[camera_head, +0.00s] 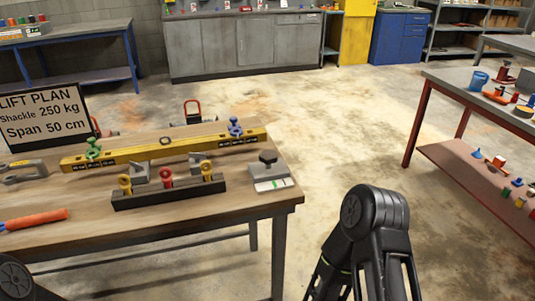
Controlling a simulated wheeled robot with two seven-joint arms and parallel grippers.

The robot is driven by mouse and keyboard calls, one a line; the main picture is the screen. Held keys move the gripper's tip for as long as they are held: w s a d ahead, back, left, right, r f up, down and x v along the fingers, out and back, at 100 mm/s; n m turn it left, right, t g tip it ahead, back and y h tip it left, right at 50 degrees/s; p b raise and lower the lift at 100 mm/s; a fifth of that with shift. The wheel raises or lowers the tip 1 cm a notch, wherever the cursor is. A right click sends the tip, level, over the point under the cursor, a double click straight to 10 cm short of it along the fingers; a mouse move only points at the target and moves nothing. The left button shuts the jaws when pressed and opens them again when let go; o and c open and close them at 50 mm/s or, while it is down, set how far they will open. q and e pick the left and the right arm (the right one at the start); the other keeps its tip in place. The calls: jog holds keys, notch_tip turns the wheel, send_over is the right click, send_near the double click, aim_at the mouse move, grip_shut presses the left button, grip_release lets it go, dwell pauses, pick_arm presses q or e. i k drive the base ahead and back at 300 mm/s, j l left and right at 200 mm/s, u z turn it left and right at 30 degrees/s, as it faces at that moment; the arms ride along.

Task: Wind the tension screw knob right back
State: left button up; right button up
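A dark knob (268,157) stands upright on a small grey block with a white plate and a green mark (272,184). I take it for the tension screw knob, though no label on it can be read. The block sits near the right end of the wooden workbench (240,208). A black joint and links of my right arm show at the bottom right, off the bench and apart from the knob. Part of my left arm shows in the bottom left corner. Neither gripper is in view.
A yellow beam (150,152) with a green shackle (93,149) and a blue shackle (235,128) lies behind a dark rack (142,199) holding yellow and red eye bolts. A lift plan sign (45,117) stands at left.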

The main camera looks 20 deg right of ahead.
aim_at(269, 157)
jog(key=l, duration=1.2)
jog(key=k+l+u, duration=0.1)
jog(key=l, duration=1.05)
